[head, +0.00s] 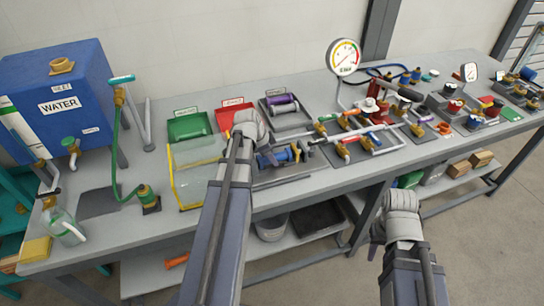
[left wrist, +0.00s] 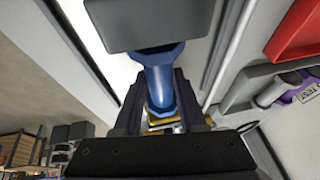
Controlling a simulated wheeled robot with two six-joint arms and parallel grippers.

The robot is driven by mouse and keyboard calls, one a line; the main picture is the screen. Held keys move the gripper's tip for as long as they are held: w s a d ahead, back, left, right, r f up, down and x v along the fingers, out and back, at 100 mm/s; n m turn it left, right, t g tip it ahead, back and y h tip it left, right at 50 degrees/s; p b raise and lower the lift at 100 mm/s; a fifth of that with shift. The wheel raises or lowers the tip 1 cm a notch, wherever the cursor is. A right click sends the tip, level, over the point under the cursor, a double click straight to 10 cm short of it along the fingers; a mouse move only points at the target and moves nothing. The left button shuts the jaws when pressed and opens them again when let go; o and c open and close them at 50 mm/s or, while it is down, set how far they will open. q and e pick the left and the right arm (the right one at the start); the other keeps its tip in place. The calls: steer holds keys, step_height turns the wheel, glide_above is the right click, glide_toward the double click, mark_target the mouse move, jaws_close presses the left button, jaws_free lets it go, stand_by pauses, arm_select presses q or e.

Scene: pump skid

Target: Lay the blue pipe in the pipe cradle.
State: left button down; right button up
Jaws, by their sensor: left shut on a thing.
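The blue pipe (head: 285,155) has wide flanged ends and is near the table's front edge, right of the yellow-edged tray. In the left wrist view the pipe (left wrist: 160,82) is between the fingers of my left gripper (left wrist: 160,108), which is shut on it. In the head view the left wrist partly hides this gripper. I cannot tell whether the pipe touches the table. I cannot surely pick out the pipe cradle; a dark grey holder (head: 306,125) with a purple-ended pipe (head: 284,105) lies behind the blue pipe. My right gripper (head: 378,232) hangs before the table, its fingers unclear.
A red tray (head: 224,119) and a green tray (head: 188,126) stand at the back. A yellow-edged tray (head: 173,178) is left of my left arm. Valves, pipes and a gauge (head: 343,57) crowd the right. A blue water tank (head: 60,100) stands far left.

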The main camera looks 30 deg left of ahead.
arm_select(q)
steer(key=shift+c, duration=2)
jaws_free()
steer(key=p+v, duration=0.7)
steer(key=v, duration=0.1)
steer(key=shift+f, duration=0.1)
steer(key=shift+d, duration=0.15)
steer(key=s+d+n+g+y, duration=0.1)
steer(key=s+d, duration=0.3)
steer(key=d, duration=0.6)
steer(key=s+d+f+n+g+y, duration=0.1)
steer(key=s+d, duration=0.3)
steer(key=d, duration=0.7)
steer(key=s+d+n+g+y, duration=0.1)
steer(key=s+d, duration=0.4)
steer(key=d, duration=0.5)
steer(key=shift+d+f+n+g, duration=0.2)
steer(key=shift+f+n+g, duration=0.2)
steer(key=shift+n+g, duration=0.5)
